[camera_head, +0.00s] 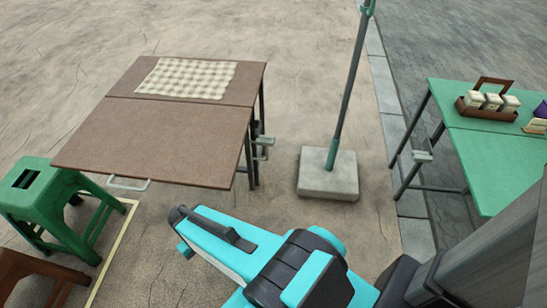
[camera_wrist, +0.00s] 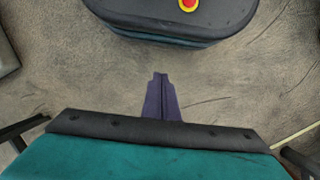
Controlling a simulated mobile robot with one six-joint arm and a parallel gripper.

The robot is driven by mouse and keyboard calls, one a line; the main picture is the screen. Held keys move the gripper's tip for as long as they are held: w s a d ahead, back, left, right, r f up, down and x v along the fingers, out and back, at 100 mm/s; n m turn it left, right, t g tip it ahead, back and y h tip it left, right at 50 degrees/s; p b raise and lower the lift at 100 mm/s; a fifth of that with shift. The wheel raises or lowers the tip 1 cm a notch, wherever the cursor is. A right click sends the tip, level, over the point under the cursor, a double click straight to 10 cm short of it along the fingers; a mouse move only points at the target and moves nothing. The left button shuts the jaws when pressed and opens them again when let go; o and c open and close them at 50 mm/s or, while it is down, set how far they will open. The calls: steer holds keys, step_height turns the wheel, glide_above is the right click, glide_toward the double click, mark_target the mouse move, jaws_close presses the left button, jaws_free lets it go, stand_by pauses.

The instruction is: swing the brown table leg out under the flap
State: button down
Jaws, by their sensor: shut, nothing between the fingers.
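The brown table (camera_head: 118,84) stands left of centre in the head view. Its front flap (camera_head: 160,140) lies level with the top, with a thin seam between them and a pale metal handle (camera_head: 128,184) on its front edge. Dark table legs (camera_head: 249,160) show below the right side, close together, with a grey metal bracket (camera_head: 264,142) beside them. The flap hides most of the space beneath it, so I cannot tell which leg swings. My gripper (camera_wrist: 160,77) is shut and empty in the wrist view, over bare floor and away from the table. In the head view its fingers cannot be made out.
A checkered cloth (camera_head: 187,78) lies on the table's rear part. A green stool (camera_head: 48,205) and a brown stool (camera_head: 32,280) stand at left. A pole in a concrete base (camera_head: 328,183) stands right of the table. A green table (camera_head: 490,160) is farther right.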

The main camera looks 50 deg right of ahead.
steer(key=w+d+f+m+t+y+b, duration=0.1)
steer(key=w+d+f+t+b, duration=0.15)
steer(key=w+f+b, duration=1.55)
steer(key=w+d+r+m+t+y+b, duration=0.2)
steer(key=d+m+y+b, duration=0.15)
steer(key=d, duration=0.25)
steer(key=w+d+r+m+t+y+b, duration=0.2)
steer(key=d+b, duration=0.2)
steer(key=d, duration=0.1)
steer(key=d+r+m+t, duration=0.3)
steer(key=d+t, duration=0.2)
steer(key=d, duration=0.8)
steer(key=d+r+m+t, duration=0.2)
steer(key=d+m+t, duration=0.15)
steer(key=d, duration=0.95)
steer(key=s+d+r+m+t+h, duration=0.2)
steer(key=s+d, duration=0.4)
steer(key=d, duration=0.5)
steer(key=s+d+r+m+t+h, duration=0.2)
steer(key=s+d, duration=0.4)
steer(key=d, duration=0.5)
steer(key=r+t+h, duration=0.1)
steer(key=t+h, duration=0.1)
steer(key=shift+s+d+r+m+t, duration=0.2)
steer(key=shift+s+r+m+t, duration=0.1)
steer(key=shift+m, duration=0.1)
steer(key=shift+w, duration=0.1)
